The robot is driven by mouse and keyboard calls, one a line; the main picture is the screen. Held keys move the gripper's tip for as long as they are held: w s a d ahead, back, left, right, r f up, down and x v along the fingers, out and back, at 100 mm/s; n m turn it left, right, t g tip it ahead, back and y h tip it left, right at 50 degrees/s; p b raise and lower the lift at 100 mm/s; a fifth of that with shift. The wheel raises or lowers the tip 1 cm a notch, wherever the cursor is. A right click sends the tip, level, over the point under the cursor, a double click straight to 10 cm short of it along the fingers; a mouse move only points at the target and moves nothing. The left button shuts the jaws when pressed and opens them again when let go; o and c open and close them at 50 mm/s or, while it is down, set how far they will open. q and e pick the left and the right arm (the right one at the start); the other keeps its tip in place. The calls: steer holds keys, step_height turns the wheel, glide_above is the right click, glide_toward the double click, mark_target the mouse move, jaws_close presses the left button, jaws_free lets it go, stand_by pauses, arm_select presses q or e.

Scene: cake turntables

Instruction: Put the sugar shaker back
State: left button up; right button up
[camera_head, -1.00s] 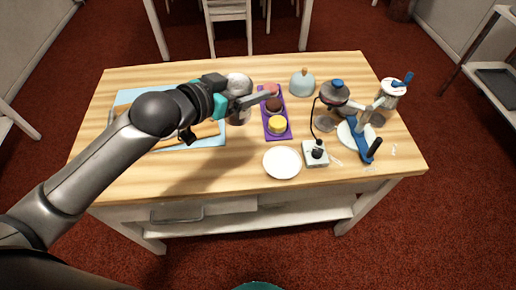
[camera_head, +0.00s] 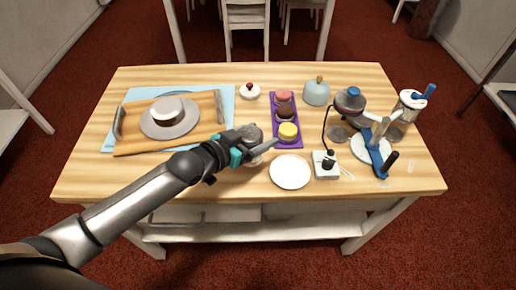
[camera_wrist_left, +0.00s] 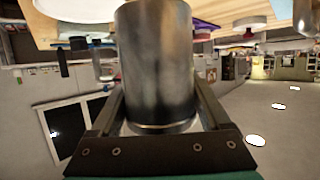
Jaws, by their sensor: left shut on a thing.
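The sugar shaker (camera_head: 251,133) is a grey metal cylinder. My left gripper (camera_head: 256,148) is shut on it, over the front middle of the table, left of the white plate. The fingers and wrist hide part of the shaker in the head view. In the left wrist view the shaker (camera_wrist_left: 157,62) fills the space between the two fingers (camera_wrist_left: 158,112). I cannot tell whether its base touches the table. My right gripper is not in view.
A wooden tray (camera_head: 140,145) with a cake on a grey stand is at left. A purple tray (camera_head: 287,143) of small cakes and a white plate (camera_head: 290,172) are close on the right. Machines fill the right side.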

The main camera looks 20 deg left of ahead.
arm_select(q)
steer(key=shift+f+b, duration=0.7)
steer(key=shift+f, duration=1.35)
steer(key=shift+f, duration=0.1)
steer(key=o, duration=1.5)
steer(key=shift+f, duration=0.1)
steer(key=shift+r, duration=0.2)
steer(key=p+v, duration=0.3)
steer(key=v, duration=0.9)
